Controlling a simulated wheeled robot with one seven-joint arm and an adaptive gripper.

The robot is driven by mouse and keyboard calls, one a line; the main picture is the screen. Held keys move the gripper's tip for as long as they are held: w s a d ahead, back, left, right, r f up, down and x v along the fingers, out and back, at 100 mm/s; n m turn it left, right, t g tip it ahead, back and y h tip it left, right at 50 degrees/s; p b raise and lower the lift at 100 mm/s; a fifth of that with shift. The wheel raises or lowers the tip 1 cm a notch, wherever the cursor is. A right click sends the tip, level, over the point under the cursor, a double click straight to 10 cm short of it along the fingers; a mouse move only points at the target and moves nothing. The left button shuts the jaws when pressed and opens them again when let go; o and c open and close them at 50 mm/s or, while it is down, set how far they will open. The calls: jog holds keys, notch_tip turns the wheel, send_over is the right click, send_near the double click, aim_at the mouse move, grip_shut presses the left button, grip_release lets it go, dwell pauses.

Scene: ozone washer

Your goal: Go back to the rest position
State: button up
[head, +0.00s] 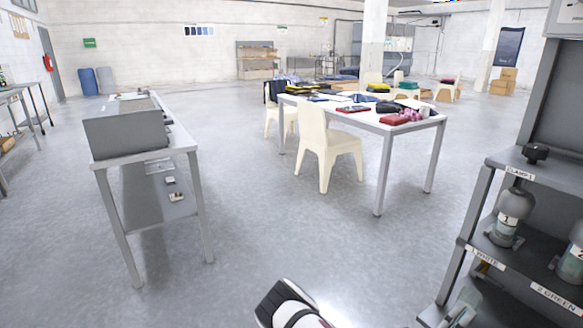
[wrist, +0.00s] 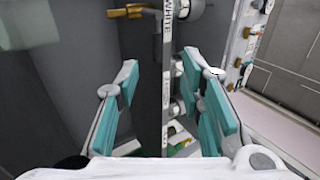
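My gripper (wrist: 158,82) shows in the wrist view with its two teal-padded fingers wide apart. Nothing is held between the pads. Beyond the fingers runs a pale shelf edge with a label reading WHITE (wrist: 168,18). A brass-coloured fitting (wrist: 127,11) and some metal parts lie past it. In the head view, a white and black part of my arm (head: 290,305) shows at the bottom middle; I cannot make out the gripper there.
A dark shelf rack (head: 481,205) with labelled bottles (head: 511,210) stands close at the right. A grey metal table (head: 182,138) stands at the left. A white table (head: 385,130) with chairs (head: 325,150) stands farther back. Floor between is clear.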

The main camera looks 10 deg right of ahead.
jog(key=s+a+r+m+g+y, duration=0.5)
jog(key=r+m+g, duration=0.4)
jog(key=m, duration=0.5)
jog(key=s+a+r+m+g+y, duration=0.45)
jog(key=r+m+g+y, duration=0.2)
jog(key=m+g, duration=0.55)
jog(key=s+a+r+m+t+y, duration=0.6)
jog(key=a+m+t, duration=0.1)
jog(key=a, duration=0.2)
jog(key=s+a+r+m+t+y, duration=0.6)
jog(key=a+r+m, duration=0.1)
jog(key=a, duration=0.2)
notch_tip(320, 180, up, 18)
jog(key=t+p, duration=0.3)
jog(key=p, duration=1.3)
jog(key=shift+s+f, duration=0.2)
